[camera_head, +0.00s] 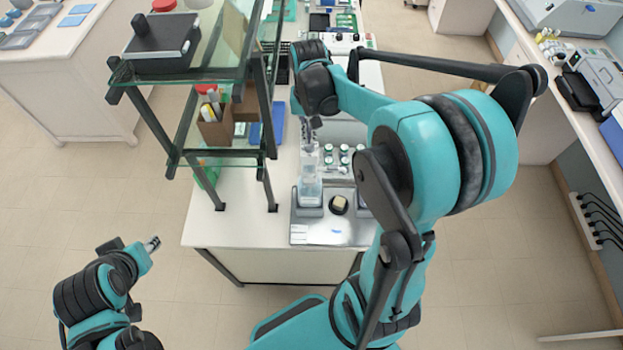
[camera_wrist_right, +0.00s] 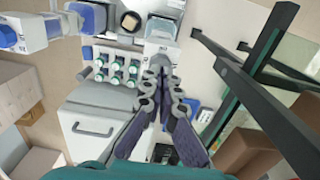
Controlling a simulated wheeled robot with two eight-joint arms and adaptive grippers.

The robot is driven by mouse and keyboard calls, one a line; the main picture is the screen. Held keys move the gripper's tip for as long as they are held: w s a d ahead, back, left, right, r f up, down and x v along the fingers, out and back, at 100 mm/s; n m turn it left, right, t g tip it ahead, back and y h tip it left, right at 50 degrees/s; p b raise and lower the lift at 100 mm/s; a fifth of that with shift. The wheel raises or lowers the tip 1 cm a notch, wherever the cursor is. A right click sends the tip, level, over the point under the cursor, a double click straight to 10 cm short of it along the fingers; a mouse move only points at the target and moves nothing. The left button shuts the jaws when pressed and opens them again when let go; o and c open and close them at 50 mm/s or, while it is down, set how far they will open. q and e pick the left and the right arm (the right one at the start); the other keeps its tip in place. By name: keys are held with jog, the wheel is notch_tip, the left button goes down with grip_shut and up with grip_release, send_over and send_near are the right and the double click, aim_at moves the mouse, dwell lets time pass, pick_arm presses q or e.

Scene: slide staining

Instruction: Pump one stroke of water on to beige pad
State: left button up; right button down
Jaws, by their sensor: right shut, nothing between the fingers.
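The clear pump bottle (camera_head: 310,186) stands upright on a grey metal tray (camera_head: 330,234) at the bench's near end. The beige pad (camera_head: 340,202) sits in a dark round dish to the right of the bottle; the pad also shows at the top of the right wrist view (camera_wrist_right: 130,21). My right gripper (camera_head: 309,134) points down above the bottle's top, its fingers together and empty. In the right wrist view its fingertips (camera_wrist_right: 163,76) lie close to the pump top; I cannot tell whether they touch. My left gripper (camera_head: 152,244) is away from the bench at lower left.
A glass shelf rack (camera_head: 190,80) with dark posts rises to the left of the bottle. A blue item (camera_head: 276,123) lies behind the rack's post. The floor left of the bench is clear.

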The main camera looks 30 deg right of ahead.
jog(key=shift+r+p, duration=1.7)
jog(key=shift+r, duration=0.85)
